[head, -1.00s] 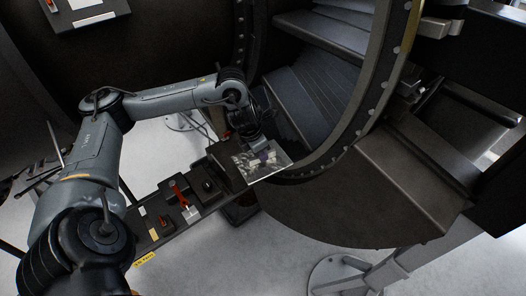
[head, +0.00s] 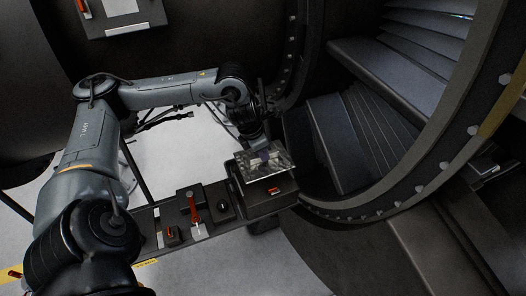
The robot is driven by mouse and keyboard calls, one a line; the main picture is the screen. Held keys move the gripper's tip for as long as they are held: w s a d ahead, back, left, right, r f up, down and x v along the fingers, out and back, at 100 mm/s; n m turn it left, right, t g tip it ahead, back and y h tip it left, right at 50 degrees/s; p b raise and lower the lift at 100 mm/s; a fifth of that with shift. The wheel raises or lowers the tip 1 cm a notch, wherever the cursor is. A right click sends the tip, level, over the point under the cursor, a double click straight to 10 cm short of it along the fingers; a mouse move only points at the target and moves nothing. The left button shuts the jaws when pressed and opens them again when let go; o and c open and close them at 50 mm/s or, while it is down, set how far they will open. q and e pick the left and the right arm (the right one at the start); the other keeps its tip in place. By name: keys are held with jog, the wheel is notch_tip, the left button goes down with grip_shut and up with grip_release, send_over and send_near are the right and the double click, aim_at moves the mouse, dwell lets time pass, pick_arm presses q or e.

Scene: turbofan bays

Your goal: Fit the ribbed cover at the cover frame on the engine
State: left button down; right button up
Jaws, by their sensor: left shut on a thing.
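My left gripper (head: 262,152) points down at the far end of the tool tray. It is shut on a shiny, partly see-through plate (head: 281,168), which looks like the ribbed cover. The plate is held just above a dark block on the tray, and I cannot tell whether it touches the block. Its ribs are too small to make out. The engine's round, bolted rim (head: 432,150) stands to the right, with dark vanes (head: 352,140) inside. I cannot pick out the cover frame. My right gripper is out of view.
The long dark tray (head: 205,226) holds a red-handled tool (head: 194,208), a small black part (head: 224,205) and other small items. The dark block (head: 262,203) bears a small orange-red piece (head: 273,190). A panel (head: 120,12) hangs at upper left. White floor shows around the tray.

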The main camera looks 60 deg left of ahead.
aim_at(254, 157)
pick_arm(q)
jog(key=shift+f, duration=0.15)
jog(key=shift+f+b, duration=2.25)
jog(key=shift+f, duration=0.3)
jog(key=shift+f+b, duration=1.5)
jog(key=shift+f, duration=0.35)
jog(key=c, duration=1)
grip_release()
jog(key=b+v, duration=0.1)
jog(key=v, duration=0.8)
jog(key=shift+r, duration=0.1)
jog(key=shift+v, duration=0.9)
